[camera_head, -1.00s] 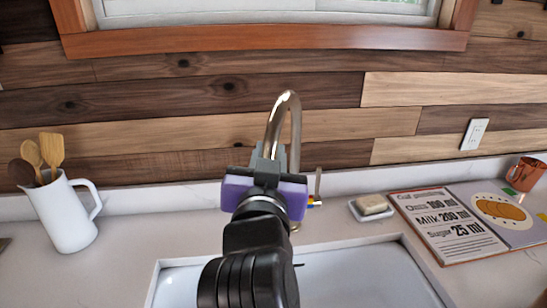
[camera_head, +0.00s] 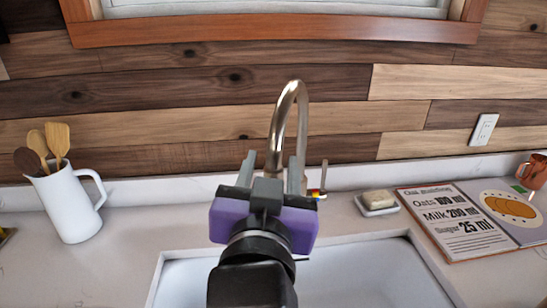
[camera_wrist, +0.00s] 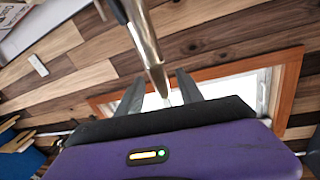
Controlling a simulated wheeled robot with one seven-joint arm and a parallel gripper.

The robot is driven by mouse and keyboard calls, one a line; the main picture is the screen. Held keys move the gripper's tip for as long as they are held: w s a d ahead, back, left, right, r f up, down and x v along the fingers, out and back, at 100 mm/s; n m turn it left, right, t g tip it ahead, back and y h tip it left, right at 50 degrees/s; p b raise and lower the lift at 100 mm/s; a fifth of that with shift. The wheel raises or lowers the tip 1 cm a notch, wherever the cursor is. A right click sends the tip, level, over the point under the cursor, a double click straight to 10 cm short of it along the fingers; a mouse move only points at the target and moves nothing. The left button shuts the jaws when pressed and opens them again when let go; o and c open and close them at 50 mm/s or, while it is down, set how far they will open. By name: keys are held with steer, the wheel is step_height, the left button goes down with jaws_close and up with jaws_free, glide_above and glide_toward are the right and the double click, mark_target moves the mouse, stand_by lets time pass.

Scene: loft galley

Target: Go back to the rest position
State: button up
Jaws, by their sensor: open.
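My gripper (camera_head: 269,172) is purple and black, and its two grey fingers stand apart with nothing held between them. It is over the sink (camera_head: 330,270), in front of the curved metal faucet (camera_head: 287,105). In the wrist view my gripper (camera_wrist: 160,98) is at the bottom, and the faucet spout (camera_wrist: 145,45) hangs down close to its fingers. I cannot tell whether they touch.
A white pitcher (camera_head: 68,207) with wooden spoons stands at left. A soap dish (camera_head: 377,209), an open recipe book (camera_head: 460,228) and a copper mug (camera_head: 532,172) are at right. A wood-plank wall (camera_head: 200,95) closes the back, under a window.

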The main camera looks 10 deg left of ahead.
steer(key=shift+s, duration=0.45)
steer(key=s+a+r+n+t+y, duration=0.2)
steer(key=a+r+n+y, duration=0.1)
steer(key=n+y, duration=0.15)
steer(key=s+d+f+n+g+y, duration=0.1)
steer(key=s+d+f, duration=0.4)
steer(key=d+f, duration=0.3)
steer(key=s+d+f+n+y, duration=0.1)
steer(key=s+d+f, duration=0.45)
steer(key=f, duration=0.45)
steer(key=s+d+f+m+g+h, duration=0.2)
steer(key=s+d+f+m+h, duration=0.1)
steer(key=s+d+f, duration=0.4)
steer(key=s+d+f+m+g+h, duration=0.2)
steer(key=s+d+f+h, duration=0.3)
steer(key=s+d, duration=0.4)
steer(key=s+f+m, duration=0.1)
steer(key=s, duration=0.4)
steer(key=shift+f, duration=0.35)
